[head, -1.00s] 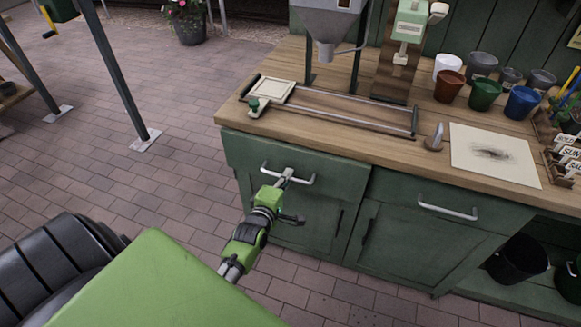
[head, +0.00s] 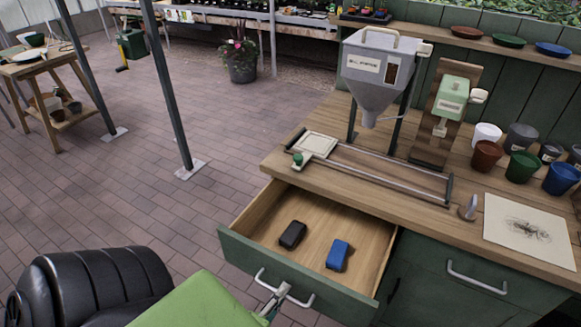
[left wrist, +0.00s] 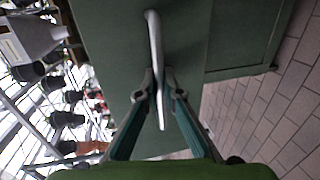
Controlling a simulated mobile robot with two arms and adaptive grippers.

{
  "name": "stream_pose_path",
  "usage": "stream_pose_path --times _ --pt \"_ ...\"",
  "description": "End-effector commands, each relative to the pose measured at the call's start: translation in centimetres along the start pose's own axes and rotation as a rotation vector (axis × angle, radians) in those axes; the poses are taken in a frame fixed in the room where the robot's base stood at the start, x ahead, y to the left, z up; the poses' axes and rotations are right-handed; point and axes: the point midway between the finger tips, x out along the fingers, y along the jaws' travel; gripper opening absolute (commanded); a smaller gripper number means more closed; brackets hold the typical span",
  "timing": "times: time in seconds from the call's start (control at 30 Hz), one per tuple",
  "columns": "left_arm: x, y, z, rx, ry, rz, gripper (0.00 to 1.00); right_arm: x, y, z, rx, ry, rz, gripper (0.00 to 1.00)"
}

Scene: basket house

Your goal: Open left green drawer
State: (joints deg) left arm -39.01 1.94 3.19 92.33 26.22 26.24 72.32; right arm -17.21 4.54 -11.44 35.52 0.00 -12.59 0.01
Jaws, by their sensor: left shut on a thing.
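The left green drawer (head: 290,278) stands pulled out from the wooden-topped cabinet, its wooden inside in view. A black object (head: 292,234) and a blue object (head: 338,255) lie apart on its floor. My left gripper (head: 279,293) is at the metal handle (head: 262,275) on the drawer front. In the left wrist view the gripper's two fingers (left wrist: 160,88) are closed around the handle bar (left wrist: 154,40), one on each side. My right gripper is not in view.
The right green drawer (head: 470,275) is shut. On the worktop are a grey hopper (head: 376,75), a railed frame (head: 380,168), several coloured pots (head: 522,165) and a paper sheet (head: 525,230).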

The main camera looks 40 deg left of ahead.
Motion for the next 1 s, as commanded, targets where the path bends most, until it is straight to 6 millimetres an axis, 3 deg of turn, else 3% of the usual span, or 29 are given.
stream_pose_path --times 0.2,0.67,0.7,0.77,1.0 --pt "-1.3 -0.3 0.0 0.002 -0.001 -0.001 0.0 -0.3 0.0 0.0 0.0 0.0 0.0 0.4" --pt "-1.5 -0.4 0.0 0.001 -0.001 -0.001 0.0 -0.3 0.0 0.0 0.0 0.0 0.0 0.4" --pt "-1.5 -0.4 0.0 0.001 -0.001 -0.001 0.12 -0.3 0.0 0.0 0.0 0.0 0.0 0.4" --pt "-1.5 -0.4 0.0 0.001 -0.001 -0.001 0.23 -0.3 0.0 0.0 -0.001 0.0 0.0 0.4" --pt "-1.5 -0.3 0.0 0.001 -0.001 0.0 0.23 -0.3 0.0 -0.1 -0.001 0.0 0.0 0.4"
